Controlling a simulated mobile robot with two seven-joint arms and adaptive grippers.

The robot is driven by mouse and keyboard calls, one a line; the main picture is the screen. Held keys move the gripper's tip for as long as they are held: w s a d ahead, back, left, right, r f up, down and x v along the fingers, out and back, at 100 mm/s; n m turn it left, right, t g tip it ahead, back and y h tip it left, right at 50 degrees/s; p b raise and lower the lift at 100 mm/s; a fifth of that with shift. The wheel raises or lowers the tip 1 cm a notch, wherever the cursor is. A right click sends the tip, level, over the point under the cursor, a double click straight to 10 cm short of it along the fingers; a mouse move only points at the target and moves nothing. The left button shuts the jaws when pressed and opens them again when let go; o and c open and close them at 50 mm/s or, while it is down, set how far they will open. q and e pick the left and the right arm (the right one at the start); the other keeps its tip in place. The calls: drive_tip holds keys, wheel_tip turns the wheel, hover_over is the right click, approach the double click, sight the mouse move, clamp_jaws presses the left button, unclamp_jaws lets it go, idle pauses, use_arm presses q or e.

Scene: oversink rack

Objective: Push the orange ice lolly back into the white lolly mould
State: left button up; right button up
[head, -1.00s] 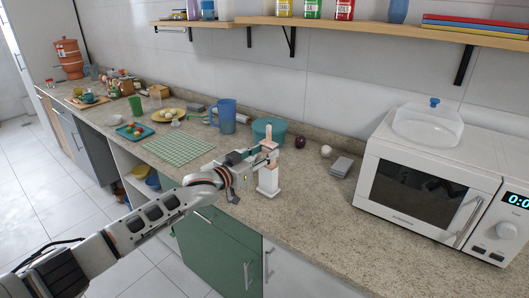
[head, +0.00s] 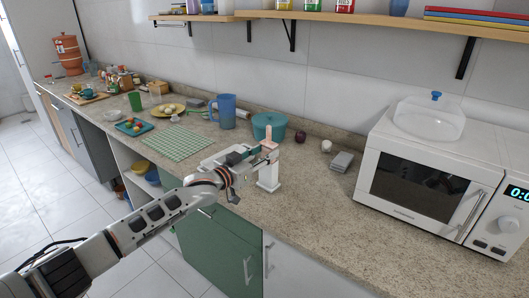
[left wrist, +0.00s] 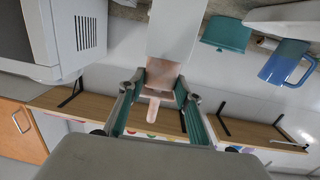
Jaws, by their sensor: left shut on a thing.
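The white lolly mould (head: 268,178) stands upright on the counter near its front edge. The pale orange ice lolly (head: 266,158) is at its top, with its stick pointing up. My left gripper (head: 262,160) reaches in from the left and is shut on the lolly just above the mould. In the left wrist view, the fingers of my left gripper (left wrist: 158,92) lie on both sides of the orange lolly (left wrist: 162,73), and the mould (left wrist: 176,32) is beyond it. The fingers partly hide the lolly, so how deep it sits is unclear. My right gripper is out of view.
A teal pot (head: 269,126), a blue jug (head: 227,111) and a green checked mat (head: 178,142) lie behind and left. A grey block (head: 341,161) and the white microwave (head: 435,185) are to the right. The counter in front of the microwave is clear.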

use_arm(q)
drive_tip(key=shift+f+b, duration=0.75)
drive_tip(key=shift+f, duration=0.7)
drive_tip(key=o, duration=1.1)
drive_tip(key=shift+o, duration=0.7)
drive_tip(key=shift+s+a, duration=0.1)
drive_tip(key=v, duration=1.1)
drive_tip(key=shift+s+a, duration=0.25)
drive_tip(key=shift+s, duration=0.05)
drive_tip(key=shift+f, duration=0.15)
